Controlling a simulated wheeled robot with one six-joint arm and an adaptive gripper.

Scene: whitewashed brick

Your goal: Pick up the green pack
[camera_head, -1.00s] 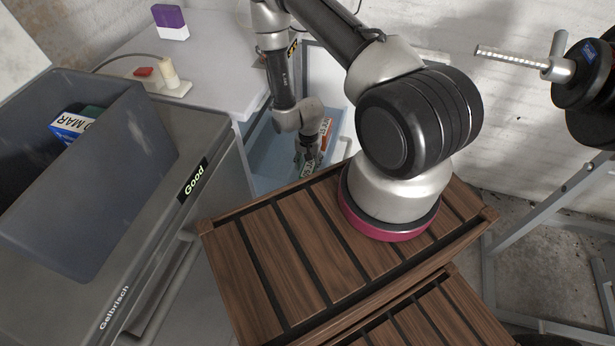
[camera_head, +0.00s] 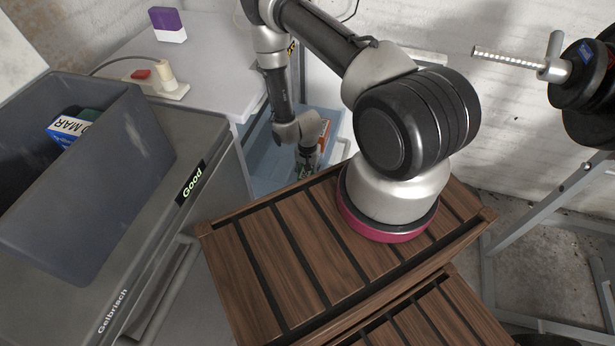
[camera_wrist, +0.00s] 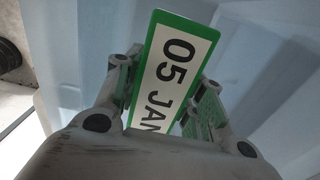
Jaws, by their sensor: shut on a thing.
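The green pack (camera_wrist: 177,62) has a white label reading "05 JAN". In the wrist view it sits between the two fingers of my gripper (camera_wrist: 163,98), which is shut on it. The pack's lower end is hidden by my gripper. In the head view my gripper (camera_head: 304,168) is down in a light blue bin (camera_head: 262,170) behind the wooden slatted top. The pack is mostly hidden there by my arm, and whether it touches the bin floor I cannot tell.
A red-orange pack (camera_head: 324,131) is in the bin beside my gripper. The wooden slatted top (camera_head: 262,250) lies in front. A dark grey crate (camera_head: 85,190) with packs stands at left.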

